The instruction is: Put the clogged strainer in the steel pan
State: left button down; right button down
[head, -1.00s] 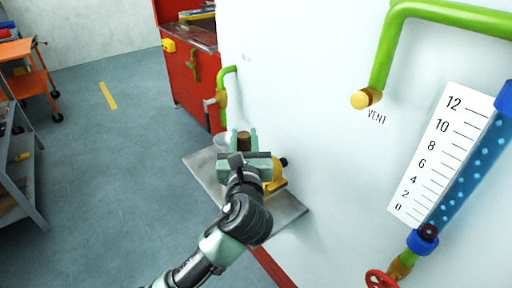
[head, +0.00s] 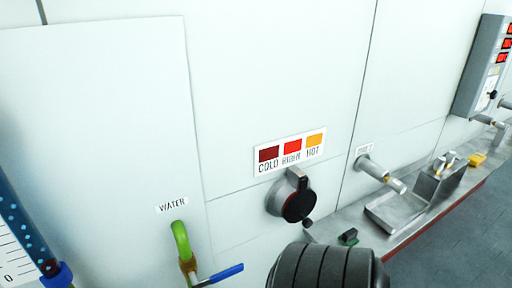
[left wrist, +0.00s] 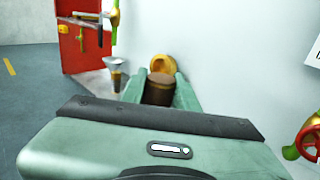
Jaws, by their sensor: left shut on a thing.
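My left gripper (left wrist: 158,92) is shut on a brown cylinder with a lighter top (left wrist: 158,90), which appears to be the clogged strainer. It is held upright between the two green fingers, and its lower end is hidden behind the gripper body. A shallow steel pan (head: 394,211) sits on the ledge at the right of the head view, below a short metal spout. The left gripper is outside the head view now, and no right gripper shows in either view.
A yellow ring fitting (left wrist: 162,63) is behind the held cylinder. A grey funnel-like piece (left wrist: 117,72) stands to its left. In the head view, a black knob (head: 298,205), a blue-handled water valve (head: 222,274) and a small green-black item (head: 348,237) are left of the pan.

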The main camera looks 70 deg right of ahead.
aim_at(398, 219)
jog(key=k+l+z, duration=0.15)
jog(key=k+l, duration=0.6)
jog(key=k+l+z, duration=0.15)
jog(key=k+l, duration=0.55)
jog(key=l+z, duration=0.2)
jog(key=z, duration=1.35)
jog(key=i+l, duration=0.25)
jog(key=i, duration=0.2)
